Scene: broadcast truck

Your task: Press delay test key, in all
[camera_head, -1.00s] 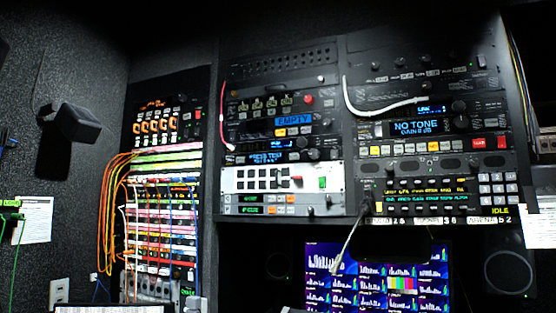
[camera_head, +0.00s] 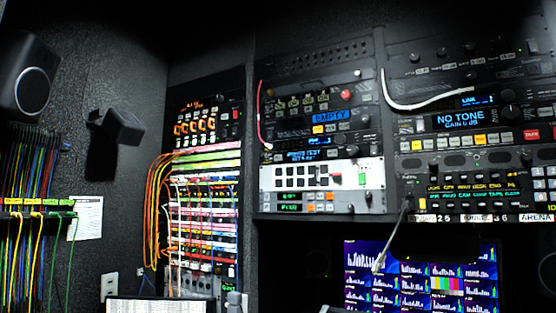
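The delay unit appears to be the rack unit in the middle bay with a small blue display (camera_head: 302,156) that seems to read "PRESS TEST". Small keys sit around its displays, but their labels are too small to read, so I cannot tell which is the test key. Above it is a unit with a blue "EMPTY" display (camera_head: 329,116) and a lit yellow key. Below it is a white panel (camera_head: 268,178) with dark square keys and a green key. Neither of my grippers is in view.
A patch bay (camera_head: 205,200) with orange and coloured cables stands left of the middle bay. A "NO TONE" unit (camera_head: 459,118) is at the right. A monitor (camera_head: 420,275) sits below. A black speaker (camera_head: 30,80) and hanging cables (camera_head: 25,230) are far left.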

